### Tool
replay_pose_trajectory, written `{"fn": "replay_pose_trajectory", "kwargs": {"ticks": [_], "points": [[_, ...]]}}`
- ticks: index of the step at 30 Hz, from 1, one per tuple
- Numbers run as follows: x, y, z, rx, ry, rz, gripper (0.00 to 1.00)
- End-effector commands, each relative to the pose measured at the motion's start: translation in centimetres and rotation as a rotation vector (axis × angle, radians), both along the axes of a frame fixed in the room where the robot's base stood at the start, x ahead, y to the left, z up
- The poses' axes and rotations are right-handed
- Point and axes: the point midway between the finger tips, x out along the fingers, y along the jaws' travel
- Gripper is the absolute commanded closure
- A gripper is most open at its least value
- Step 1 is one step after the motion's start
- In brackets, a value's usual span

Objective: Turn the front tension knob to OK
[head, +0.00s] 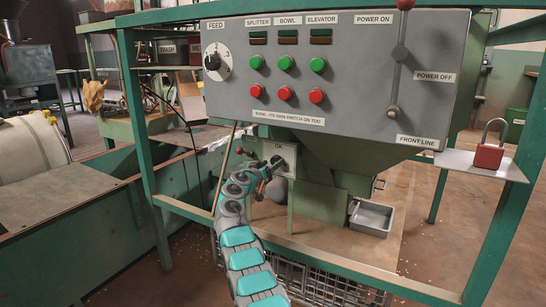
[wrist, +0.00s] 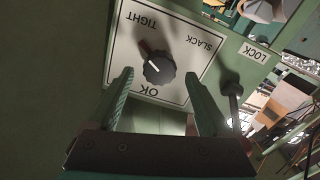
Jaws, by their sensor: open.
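The tension knob (wrist: 159,68) is dark and round with a white pointer line. It sits on a white plate (wrist: 118,62) lettered TIGHT, SLACK and OK, which looks turned over in the wrist view. The line points up-left in that view, towards the TIGHT side and away from OK. My gripper (wrist: 160,74) is open, one finger on each side of the knob in the picture, with gaps on both sides. I cannot tell how far the tips are from the plate. In the head view the plate (head: 278,147) shows behind my gripper (head: 267,170), which hides the knob.
A LOCK label (wrist: 253,52) and a dark-headed rod (wrist: 230,90) stand close beside my right-hand finger in the wrist view. The grey control panel (head: 350,70) overhangs above. A green frame rail (head: 310,258) crosses in front. A metal tray (head: 371,218) stands right.

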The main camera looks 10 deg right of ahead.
Motion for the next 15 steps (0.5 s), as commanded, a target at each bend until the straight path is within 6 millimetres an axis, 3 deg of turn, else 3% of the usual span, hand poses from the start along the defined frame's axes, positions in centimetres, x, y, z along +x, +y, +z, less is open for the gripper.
{"fn": "replay_pose_trajectory", "kwargs": {"ticks": [1, 15], "points": [[0.17, -0.29, 0.68, -0.002, 0.004, -0.002, 0.17], [1.12, -1.02, 0.17, 0.0, 0.005, 0.001, 0.17]]}}
